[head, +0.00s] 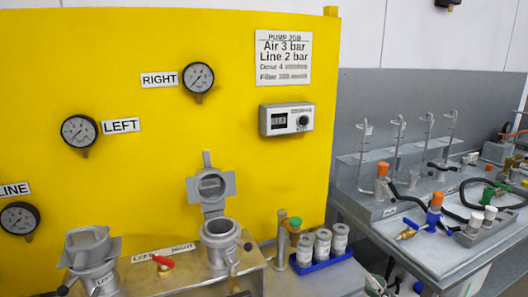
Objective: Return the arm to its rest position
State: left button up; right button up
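Neither of my arms nor either gripper shows in the head view. A yellow panel (235,150) fills the left and middle. It carries round gauges beside RIGHT (198,78), LEFT (79,131) and LINE (20,219) labels. In front of it, a bench holds a grey vessel (219,240) with its lid standing up, and a second grey vessel (93,262) at lower left whose lid state I cannot tell. A red-handled valve (163,262) sits between them, near LEFT and RIGHT labels.
A blue rack (322,262) holds several grey canisters, right of a green-capped post (295,224). A grey controller box (287,119) and a notice (283,57) are on the panel. At right, a grey workbench (420,255) carries hooked tubes, hoses and a blue valve (433,218).

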jog(key=s+f+m+g, duration=0.4)
jog(key=s+f+g, duration=0.2)
jog(key=s+f, duration=0.55)
jog(key=s+f+m+g, duration=0.3)
jog(key=s+f+g, duration=0.4)
jog(key=s, duration=0.8)
notch_tip(320, 180, down, 27)
jog(key=s, duration=0.2)
jog(key=s+d+f+g, duration=0.2)
jog(key=s+f, duration=1.4)
jog(key=shift+s+d+f+y, duration=0.15)
jog(key=shift+s+f+y, duration=0.15)
jog(key=shift+s, duration=0.1)
